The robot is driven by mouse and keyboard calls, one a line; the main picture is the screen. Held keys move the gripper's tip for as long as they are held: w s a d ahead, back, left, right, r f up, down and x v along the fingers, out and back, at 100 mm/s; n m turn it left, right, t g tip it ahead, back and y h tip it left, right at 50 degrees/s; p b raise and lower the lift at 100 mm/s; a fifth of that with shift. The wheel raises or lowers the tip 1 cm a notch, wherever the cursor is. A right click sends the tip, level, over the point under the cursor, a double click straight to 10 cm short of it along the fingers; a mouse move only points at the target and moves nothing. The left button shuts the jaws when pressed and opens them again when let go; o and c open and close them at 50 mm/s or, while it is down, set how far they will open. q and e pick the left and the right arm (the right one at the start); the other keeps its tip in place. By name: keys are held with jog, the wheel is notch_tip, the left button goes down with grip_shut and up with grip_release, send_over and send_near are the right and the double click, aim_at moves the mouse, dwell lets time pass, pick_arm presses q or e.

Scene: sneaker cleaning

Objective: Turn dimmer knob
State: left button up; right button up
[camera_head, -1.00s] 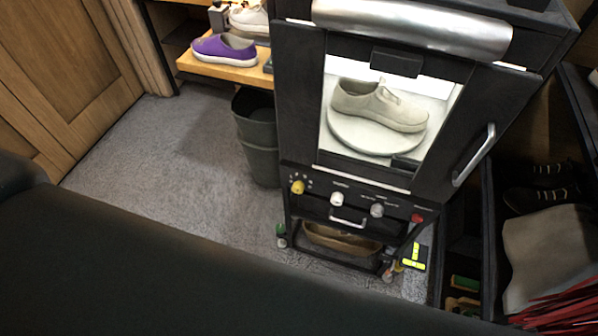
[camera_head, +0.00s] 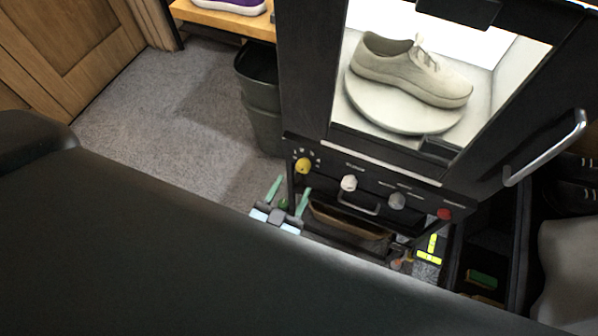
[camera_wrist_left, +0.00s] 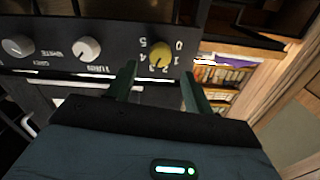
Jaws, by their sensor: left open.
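The yellow knob (camera_head: 303,166) is at the left end of the black control panel under the cabinet window, with a number scale around it. In the left wrist view the yellow knob (camera_wrist_left: 160,57) shows upside down, with a dark pointer mark on it. My left gripper (camera_head: 289,191) is open, its two green fingers just below the panel in the head view. In the left wrist view the gripper's fingertips (camera_wrist_left: 158,71) stand on either side of the knob's line, apart from each other with nothing between them. Whether they touch the knob cannot be told. My right gripper is not in view.
Two pale knobs (camera_head: 348,183) and a red button (camera_head: 444,214) sit along the panel, with a drawer handle (camera_head: 358,203) below. A beige shoe (camera_head: 412,70) stands on a turntable inside the lit cabinet. A dark bin (camera_head: 262,100) stands left of the cabinet; carpet there is clear.

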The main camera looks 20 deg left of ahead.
aim_at(301, 170)
pick_arm(q)
jog(key=w, duration=0.3)
jog(key=shift+w, duration=0.95)
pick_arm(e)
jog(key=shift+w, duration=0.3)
pick_arm(q)
jog(key=c, duration=1)
jog(key=shift+n, duration=0.4)
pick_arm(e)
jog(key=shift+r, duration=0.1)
pick_arm(q)
jog(key=n, duration=0.3)
jog(key=shift+n, duration=0.3)
jog(key=n, duration=0.4)
jog(key=shift+f, duration=0.1)
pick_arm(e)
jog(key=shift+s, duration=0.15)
pick_arm(q)
jog(key=shift+n, duration=0.3)
